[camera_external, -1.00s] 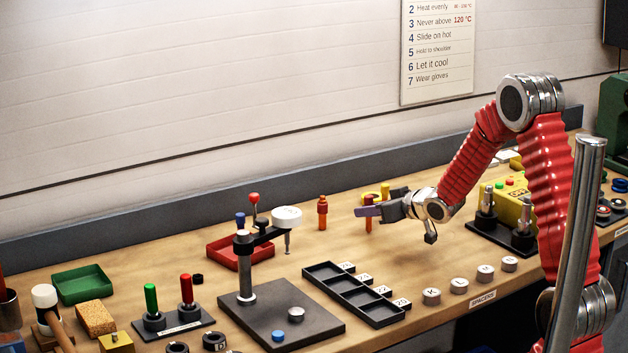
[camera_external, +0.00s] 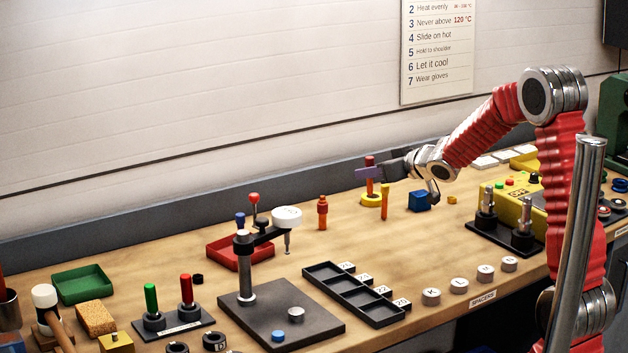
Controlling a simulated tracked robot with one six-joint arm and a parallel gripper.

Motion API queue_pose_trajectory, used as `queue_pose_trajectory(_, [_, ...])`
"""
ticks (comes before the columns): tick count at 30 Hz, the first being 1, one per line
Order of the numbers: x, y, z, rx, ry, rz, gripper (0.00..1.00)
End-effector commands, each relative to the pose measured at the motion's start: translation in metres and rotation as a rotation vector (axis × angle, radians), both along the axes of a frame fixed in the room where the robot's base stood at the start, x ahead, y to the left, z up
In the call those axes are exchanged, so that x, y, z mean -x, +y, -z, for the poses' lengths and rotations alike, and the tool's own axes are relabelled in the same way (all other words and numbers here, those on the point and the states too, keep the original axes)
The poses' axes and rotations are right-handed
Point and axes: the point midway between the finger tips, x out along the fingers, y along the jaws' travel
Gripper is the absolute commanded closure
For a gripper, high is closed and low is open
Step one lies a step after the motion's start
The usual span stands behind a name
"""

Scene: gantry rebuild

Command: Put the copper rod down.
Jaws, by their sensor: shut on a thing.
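My gripper (camera_external: 369,173) is at the back of the bench, right of centre, with its jaws shut around an upright reddish-orange rod, which I take to be the copper rod (camera_external: 369,189). The rod's top shows above the jaws and its lower part below them. Its lower end overlaps a yellow ring (camera_external: 371,202) in the picture. I cannot tell whether it is in the ring, touching it or above it.
A blue block (camera_external: 419,201) sits right of the rods. A black slotted tray (camera_external: 345,296), a press stand (camera_external: 247,275) and a red tray (camera_external: 228,250) lie nearer and to the left. Bare wood (camera_external: 420,245) shows in front of the rods.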

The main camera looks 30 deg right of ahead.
Motion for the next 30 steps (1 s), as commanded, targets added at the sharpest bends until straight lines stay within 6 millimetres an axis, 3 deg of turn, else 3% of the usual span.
queue_pose_trajectory(20, [-0.004, 0.005, -0.002, -0.001, -0.003, -0.012, 1.00])
queue_pose_trajectory(26, [-0.019, 0.031, -0.008, 0.000, -0.006, -0.078, 1.00])
queue_pose_trajectory(30, [-0.034, 0.061, -0.015, 0.000, -0.010, -0.156, 1.00])
